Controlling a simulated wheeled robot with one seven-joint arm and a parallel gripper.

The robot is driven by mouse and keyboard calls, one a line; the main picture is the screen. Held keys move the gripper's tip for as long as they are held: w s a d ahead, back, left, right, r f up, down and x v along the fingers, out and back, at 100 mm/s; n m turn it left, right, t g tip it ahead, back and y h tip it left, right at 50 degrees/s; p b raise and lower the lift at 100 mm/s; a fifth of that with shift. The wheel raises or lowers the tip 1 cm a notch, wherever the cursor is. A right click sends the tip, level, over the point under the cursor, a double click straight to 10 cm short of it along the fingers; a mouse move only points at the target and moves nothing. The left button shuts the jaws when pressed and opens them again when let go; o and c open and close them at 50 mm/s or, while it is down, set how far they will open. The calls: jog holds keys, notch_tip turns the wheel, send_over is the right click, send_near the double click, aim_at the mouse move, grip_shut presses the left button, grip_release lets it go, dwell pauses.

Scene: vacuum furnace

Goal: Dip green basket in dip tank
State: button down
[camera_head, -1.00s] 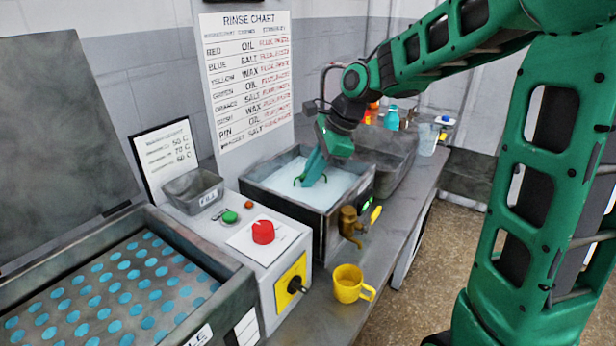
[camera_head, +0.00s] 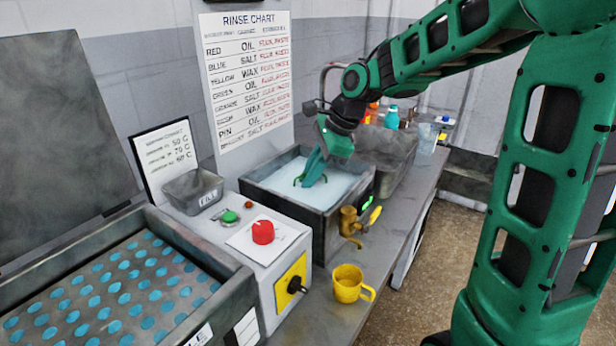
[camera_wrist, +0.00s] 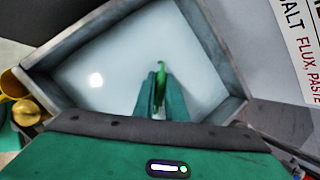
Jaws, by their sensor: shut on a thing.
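The dip tank (camera_head: 333,201) is a dark metal tub full of pale, whitish liquid, and it also shows in the wrist view (camera_wrist: 232,77). My gripper (camera_head: 310,180) points down into the tank, its fingertips at the liquid's surface. In the wrist view my gripper (camera_wrist: 157,90) is shut on a thin green piece, part of the green basket (camera_wrist: 161,76). A small bit of the green basket (camera_head: 298,180) shows beside the fingers in the head view. The rest of the basket is hidden by the opaque liquid.
A brass tap (camera_head: 350,222) juts from the tank's front, with a yellow mug (camera_head: 350,284) on the bench below. A control box with a red knob (camera_head: 263,232) stands left of the tank. A grey basin (camera_head: 398,150) stands behind right. A rinse chart (camera_head: 246,75) hangs behind.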

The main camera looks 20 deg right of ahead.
notch_tip(320, 180, up, 16)
dwell(2.1)
